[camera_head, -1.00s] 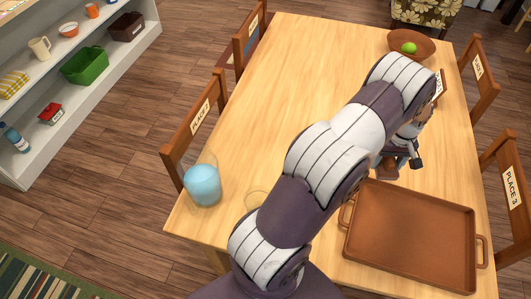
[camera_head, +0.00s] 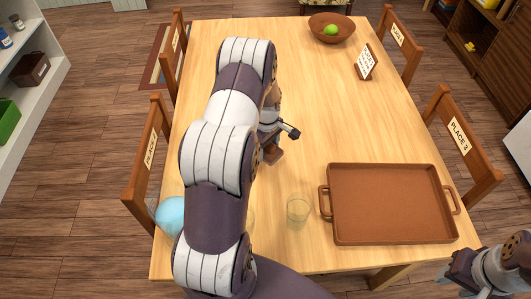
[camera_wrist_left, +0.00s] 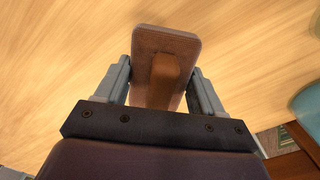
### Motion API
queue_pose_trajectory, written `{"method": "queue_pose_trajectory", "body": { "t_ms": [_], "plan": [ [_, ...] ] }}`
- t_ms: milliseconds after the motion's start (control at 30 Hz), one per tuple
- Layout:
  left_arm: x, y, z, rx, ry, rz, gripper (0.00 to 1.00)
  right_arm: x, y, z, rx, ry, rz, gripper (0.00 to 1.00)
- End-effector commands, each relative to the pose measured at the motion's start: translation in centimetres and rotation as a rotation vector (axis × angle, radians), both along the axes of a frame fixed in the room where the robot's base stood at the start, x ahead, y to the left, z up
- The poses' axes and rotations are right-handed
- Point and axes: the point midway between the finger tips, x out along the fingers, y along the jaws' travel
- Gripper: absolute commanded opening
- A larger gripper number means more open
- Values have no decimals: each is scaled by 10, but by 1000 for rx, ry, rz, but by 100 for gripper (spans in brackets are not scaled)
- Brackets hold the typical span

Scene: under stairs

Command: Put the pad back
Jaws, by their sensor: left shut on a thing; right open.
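My own arm hides much of that area. I cannot tell whether the pad touches the table. My right gripper (camera_head: 458,272) is open and empty at the lower right, beyond the table's front edge.
A brown tray (camera_head: 393,203) lies at the table's front right, with a clear glass (camera_head: 298,209) left of it. A light-blue object (camera_head: 171,216) is at the front left. A bowl (camera_head: 332,27) and sign (camera_head: 366,62) stand farther back. Chairs flank the table; its middle right is clear.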

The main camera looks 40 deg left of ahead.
Motion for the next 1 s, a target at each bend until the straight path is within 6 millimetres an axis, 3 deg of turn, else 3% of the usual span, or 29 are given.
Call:
{"method": "queue_pose_trajectory", "body": {
  "t_ms": [233, 600, 633, 700, 1000],
  "plan": [
    [-1, 2, -38, 0, 1, -1, 40, 0, 0, 5, 0, 0, 0, 43],
    [-1, 1, -45, 0, 0, -1, 40, 0, 0, 1, 0, 0, 0, 43],
    [-1, 1, -45, 0, 0, -1, 71, 0, 0, 1, 0, 0, 0, 43],
    [-1, 1, -44, 0, 0, -1, 94, 0, 0, 2, 0, 0, 0, 43],
    [-1, 1, -41, 0, 0, -1, 94, 0, 0, 4, 0, 0, 0, 43]
  ]
}}
